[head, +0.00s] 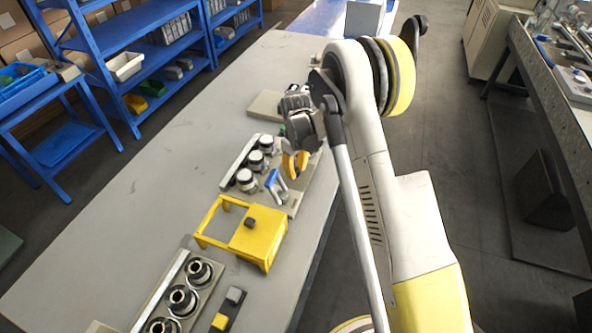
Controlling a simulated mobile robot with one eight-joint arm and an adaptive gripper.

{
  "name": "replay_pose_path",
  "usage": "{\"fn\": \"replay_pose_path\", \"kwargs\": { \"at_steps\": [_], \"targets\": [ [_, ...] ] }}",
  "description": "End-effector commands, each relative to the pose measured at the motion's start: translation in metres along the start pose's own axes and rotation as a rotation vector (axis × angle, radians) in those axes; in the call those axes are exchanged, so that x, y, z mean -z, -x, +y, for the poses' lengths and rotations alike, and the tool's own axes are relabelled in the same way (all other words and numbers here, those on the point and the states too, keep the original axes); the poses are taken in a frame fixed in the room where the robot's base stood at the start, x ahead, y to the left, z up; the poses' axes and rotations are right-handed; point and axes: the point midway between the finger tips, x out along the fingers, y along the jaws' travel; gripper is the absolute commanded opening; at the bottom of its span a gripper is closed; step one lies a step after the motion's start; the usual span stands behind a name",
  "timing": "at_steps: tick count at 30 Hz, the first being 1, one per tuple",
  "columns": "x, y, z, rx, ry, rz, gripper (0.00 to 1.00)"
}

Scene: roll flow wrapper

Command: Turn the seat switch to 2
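No label or number can be read in the head view, so I cannot tell which part is the seat switch or how it is set. A grey plate (296,203) on the bench carries several round black-and-white fittings (257,161), a blue-handled lever (273,179) and two orange round parts (296,164). My gripper (301,132) is at the far end of the grey plate, seen partly behind my arm. Its fingertips are not clear, and I see nothing held in it.
The grey bench (150,165) has a wide bare area on the left. A second plate with black ring fittings (182,299) and a small grey-and-yellow block pair (228,306) lie at the near end. Blue shelves (120,35) stand beyond; another bench (550,90) is at right.

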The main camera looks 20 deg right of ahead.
Motion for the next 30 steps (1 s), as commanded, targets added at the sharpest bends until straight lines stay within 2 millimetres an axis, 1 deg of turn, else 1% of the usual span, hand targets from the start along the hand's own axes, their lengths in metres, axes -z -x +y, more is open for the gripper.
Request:
{"fn": "replay_pose_path", "kwargs": {
  "at_steps": [8, 14, 30],
  "targets": [
    [-0.0002, -0.0006, -0.0002, 0.000, -0.006, 0.000, 0.00],
    [-0.0003, -0.0015, -0.0005, 0.000, -0.063, 0.000, 0.00],
    [0.0001, -0.0018, -0.0020, 0.001, -0.437, -0.001, 0.00]
  ]
}}
